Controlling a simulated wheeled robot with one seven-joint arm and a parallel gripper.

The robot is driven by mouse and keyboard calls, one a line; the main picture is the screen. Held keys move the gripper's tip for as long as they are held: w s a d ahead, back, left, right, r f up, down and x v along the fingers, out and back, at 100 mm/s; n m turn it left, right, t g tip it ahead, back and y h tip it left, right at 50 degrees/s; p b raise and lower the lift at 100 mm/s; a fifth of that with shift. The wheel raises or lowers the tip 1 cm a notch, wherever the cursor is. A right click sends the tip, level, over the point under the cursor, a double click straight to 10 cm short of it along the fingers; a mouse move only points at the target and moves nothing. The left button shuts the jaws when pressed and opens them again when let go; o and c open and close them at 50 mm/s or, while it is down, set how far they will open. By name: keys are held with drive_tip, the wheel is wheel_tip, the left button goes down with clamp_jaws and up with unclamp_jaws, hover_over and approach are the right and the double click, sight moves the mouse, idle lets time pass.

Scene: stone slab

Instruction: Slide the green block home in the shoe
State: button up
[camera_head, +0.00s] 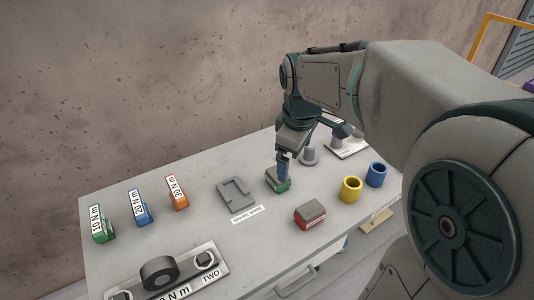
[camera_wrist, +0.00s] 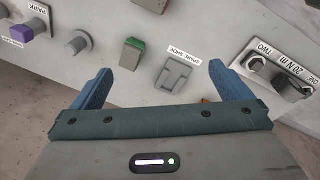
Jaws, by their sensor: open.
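The green block (camera_head: 278,186), green with a grey face, sits on the stone slab and shows in the wrist view (camera_wrist: 134,48). The shoe (camera_head: 232,193), a flat grey plate with a raised rim and a recess, lies left of the block, apart from it; it also shows in the wrist view (camera_wrist: 172,77). My gripper (camera_head: 284,174) is open and appears above the green block in the head view, covering part of it. In the wrist view the block lies beyond the fingertips, nearer the left finger. Nothing is held.
A red block (camera_head: 310,216) stands nearer the front edge. Yellow (camera_head: 350,190) and blue (camera_head: 376,175) cups stand to the right. Green, blue and orange labelled blocks (camera_head: 138,208) line the left. A "TWO" plate (camera_head: 208,264) lies at front left.

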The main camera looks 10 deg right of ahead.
drive_tip(key=w+f+n+g+b, duration=0.1)
drive_tip(key=w+f+n, duration=0.2)
drive_tip(key=w, duration=0.2)
drive_tip(key=w+f+n+b, duration=0.1)
drive_tip(key=w+f+n, duration=0.15)
drive_tip(key=w, duration=0.25)
drive_tip(key=n+g+b, duration=0.1)
drive_tip(key=n+b, duration=0.1)
drive_tip(key=n, duration=0.5)
approach(271, 176)
drive_tip(key=d+r, duration=0.2)
drive_tip(key=d, duration=0.1)
drive_tip(key=f, duration=0.8)
drive_tip(key=shift+w+f, duration=0.3)
drive_tip(key=shift+w, duration=0.1)
drive_tip(key=shift+a+f+p, duration=0.1)
drive_tip(key=shift+f+p, duration=0.7)
drive_tip(key=shift+f, duration=1.9)
drive_tip(key=c, duration=1.2)
drive_tip(key=shift+c, duration=0.2)
drive_tip(key=shift+r, duration=0.15)
